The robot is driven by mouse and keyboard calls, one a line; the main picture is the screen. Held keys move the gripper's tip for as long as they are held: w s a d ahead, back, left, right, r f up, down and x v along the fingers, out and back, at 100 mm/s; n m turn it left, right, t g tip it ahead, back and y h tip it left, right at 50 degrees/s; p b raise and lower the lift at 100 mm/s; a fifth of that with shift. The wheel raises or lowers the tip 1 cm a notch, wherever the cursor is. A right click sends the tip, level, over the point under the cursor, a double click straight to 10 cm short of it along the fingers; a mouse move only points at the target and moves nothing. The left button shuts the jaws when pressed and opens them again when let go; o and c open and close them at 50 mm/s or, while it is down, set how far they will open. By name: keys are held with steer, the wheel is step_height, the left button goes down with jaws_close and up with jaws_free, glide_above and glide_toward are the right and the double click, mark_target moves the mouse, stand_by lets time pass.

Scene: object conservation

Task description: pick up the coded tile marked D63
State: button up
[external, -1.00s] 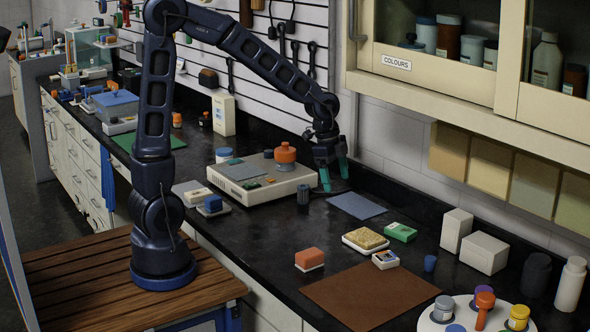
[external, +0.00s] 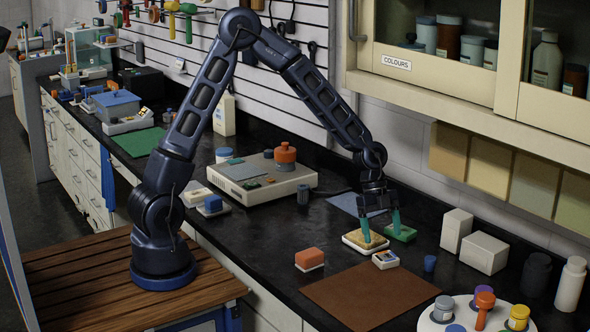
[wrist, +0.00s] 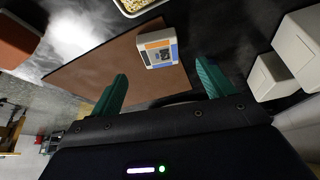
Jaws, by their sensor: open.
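A small white-edged tile (external: 385,259) with a dark code patch and orange and blue parts lies at the back corner of the brown mat (external: 370,298). It also shows in the wrist view (wrist: 158,48), just beyond and between my fingertips; its mark is too small to read. My gripper (external: 382,239) points down with its teal fingers apart and nothing between them. In the wrist view the open fingers (wrist: 163,70) are apart from the tile.
An orange block (external: 309,258) is left and a blue cup (external: 430,263) right. White boxes (external: 484,253) stand further right. The mat is otherwise bare.

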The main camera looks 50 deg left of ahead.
mark_target(386, 256)
steer(key=shift+x, duration=3.35)
steer(key=c, duration=1.2)
